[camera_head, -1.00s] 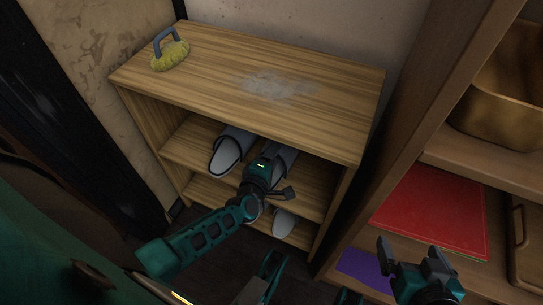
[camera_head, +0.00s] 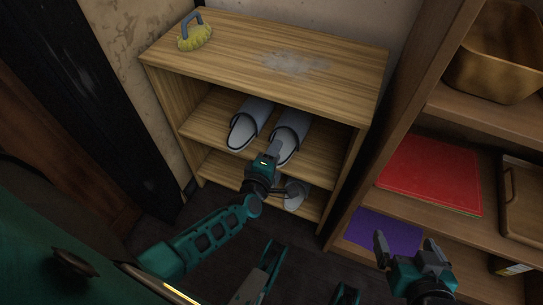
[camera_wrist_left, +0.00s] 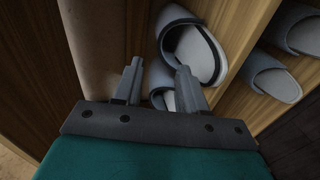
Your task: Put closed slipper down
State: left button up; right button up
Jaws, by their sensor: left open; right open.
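Two grey-blue slippers with pale insoles lie side by side on the middle shelf (camera_head: 212,113) of the wooden rack in the head view: a left slipper (camera_head: 249,122) and a right slipper (camera_head: 291,132). A lower slipper (camera_head: 296,198) on the bottom shelf is partly hidden by my left gripper (camera_head: 284,168). That gripper is open in front of the shelves, just below the right slipper. In the left wrist view its fingers (camera_wrist_left: 159,85) are spread with nothing clamped between them; one slipper (camera_wrist_left: 192,48) lies just beyond. My right gripper (camera_head: 409,248) is open and empty.

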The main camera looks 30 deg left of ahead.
pick_arm(q)
jog(key=s+d+r+m+g+h, duration=0.2)
jog(key=s+d+r+m, duration=0.1)
jog(key=s+m, duration=0.4)
jog(key=s+d+r+m+g+h, duration=0.2)
jog(key=s+r+m, duration=0.4)
jog(key=m, duration=0.8)
jog(key=shift+s+d+r+g+h, duration=0.3)
jog(key=shift+s+d, duration=0.1)
jog(key=shift+s, duration=0.25)
jog(key=s+a+r+y+p, duration=0.1)
jog(key=a+r+p, duration=0.2)
jog(key=r+p, duration=0.9)
jog(key=p, duration=0.5)
jog(key=shift+s+a, duration=0.15)
jog(key=shift+s, duration=0.2)
pick_arm(e)
jog(key=s+d+r+h, duration=0.1)
jog(key=d+r, duration=0.2)
jog(key=r, duration=0.9)
jog(key=shift+s+d, duration=0.15)
jog(key=shift+s, duration=0.2)
